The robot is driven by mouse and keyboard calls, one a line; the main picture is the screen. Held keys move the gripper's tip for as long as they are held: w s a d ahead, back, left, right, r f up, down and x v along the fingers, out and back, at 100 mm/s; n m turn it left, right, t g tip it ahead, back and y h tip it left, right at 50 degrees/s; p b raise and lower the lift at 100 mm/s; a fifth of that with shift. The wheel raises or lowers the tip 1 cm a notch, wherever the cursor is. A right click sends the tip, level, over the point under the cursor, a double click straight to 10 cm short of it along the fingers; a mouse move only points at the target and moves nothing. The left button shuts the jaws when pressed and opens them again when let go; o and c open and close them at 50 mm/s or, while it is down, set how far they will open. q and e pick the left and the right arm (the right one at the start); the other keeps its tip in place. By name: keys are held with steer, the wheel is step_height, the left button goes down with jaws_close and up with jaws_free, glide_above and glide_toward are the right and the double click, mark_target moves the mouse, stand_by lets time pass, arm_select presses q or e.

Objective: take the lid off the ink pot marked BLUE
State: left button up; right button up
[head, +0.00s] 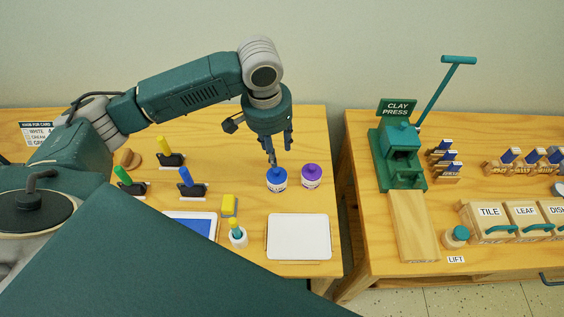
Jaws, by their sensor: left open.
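The ink pot with the blue lid (276,176) stands upright on the left wooden table; its white label is too small to read. Beside it on the right, a little apart, stands a pot with a purple lid (312,171). My left gripper (278,155) is open and points down just above the blue lid. One finger hangs close over the lid and the other is further right and higher. I cannot tell whether a finger touches the lid. My right gripper does not show.
A white tray (298,257) lies in front of the pots. A blue ink pad (195,222), a yellow block (229,205) and a small white bottle (238,238) are to the left, with several coloured-handled tools behind. A gap separates the right table with the clay press (401,150).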

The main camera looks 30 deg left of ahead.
arm_select(q)
glide_above(276, 170)
step_height(276, 170, down, 4)
steer(key=shift+s+f+p, duration=0.15)
steer(key=shift+f+p, duration=0.05)
steer(key=shift+p, duration=0.2)
step_height(276, 170, down, 5)
steer(key=shift+r+p, duration=0.1)
steer(key=shift+p, duration=0.8)
steer(key=shift+f, duration=0.45)
steer(key=c, duration=0.9)
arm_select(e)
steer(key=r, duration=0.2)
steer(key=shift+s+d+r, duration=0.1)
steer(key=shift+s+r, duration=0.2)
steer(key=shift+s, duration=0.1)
